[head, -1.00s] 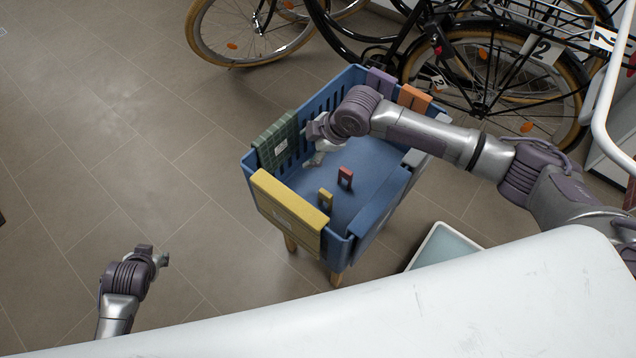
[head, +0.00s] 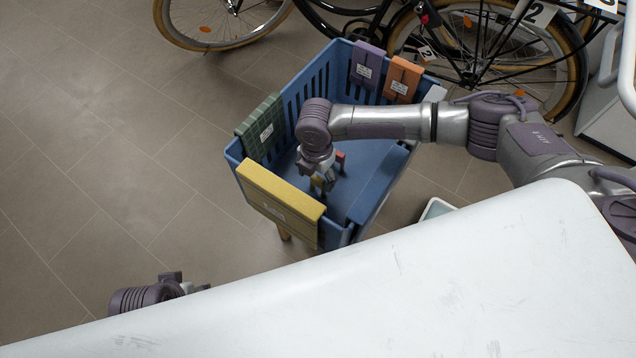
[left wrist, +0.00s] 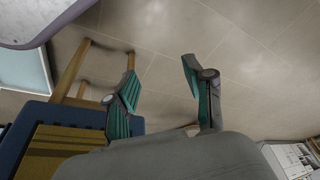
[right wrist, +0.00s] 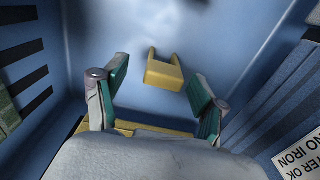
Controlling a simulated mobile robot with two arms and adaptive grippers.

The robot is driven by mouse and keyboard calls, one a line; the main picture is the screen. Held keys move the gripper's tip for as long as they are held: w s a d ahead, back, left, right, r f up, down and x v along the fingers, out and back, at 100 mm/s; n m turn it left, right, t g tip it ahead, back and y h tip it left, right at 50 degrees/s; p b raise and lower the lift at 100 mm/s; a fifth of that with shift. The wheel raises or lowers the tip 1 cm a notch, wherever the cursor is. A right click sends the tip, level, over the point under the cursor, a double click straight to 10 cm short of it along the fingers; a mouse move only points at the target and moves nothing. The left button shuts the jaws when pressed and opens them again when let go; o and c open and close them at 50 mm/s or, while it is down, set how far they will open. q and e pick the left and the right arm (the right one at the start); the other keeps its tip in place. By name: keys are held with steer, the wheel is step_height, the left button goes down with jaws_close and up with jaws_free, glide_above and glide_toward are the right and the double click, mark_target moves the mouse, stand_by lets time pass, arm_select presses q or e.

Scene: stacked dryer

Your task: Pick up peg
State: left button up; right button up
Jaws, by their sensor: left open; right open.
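My right gripper (head: 322,178) is inside the blue basket (head: 362,212), pointing down at its floor. In the right wrist view its open teal fingers (right wrist: 159,76) stand on either side of a small yellow peg (right wrist: 165,73), with nothing gripped. The peg has a notched end. In the head view the gripper mostly hides it.
Folded cloths hang over the basket's rim: yellow (head: 280,197), green (head: 262,128), purple (head: 367,64) and orange (head: 402,78). Bicycles (head: 470,45) stand behind. A pale tray (head: 436,208) lies to the right. The tiled floor (head: 110,150) at left is clear.

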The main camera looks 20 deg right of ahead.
mark_target(318, 193)
steer(key=f+b, duration=0.1)
steer(key=f, duration=0.4)
steer(key=shift+s+d+b, duration=0.1)
steer(key=shift+s+b, duration=0.1)
steer(key=shift+b, duration=0.15)
arm_select(q)
steer(key=v, duration=0.4)
steer(key=shift+s+a+r, duration=0.1)
steer(key=shift+r, duration=0.2)
arm_select(e)
steer(key=c, duration=0.8)
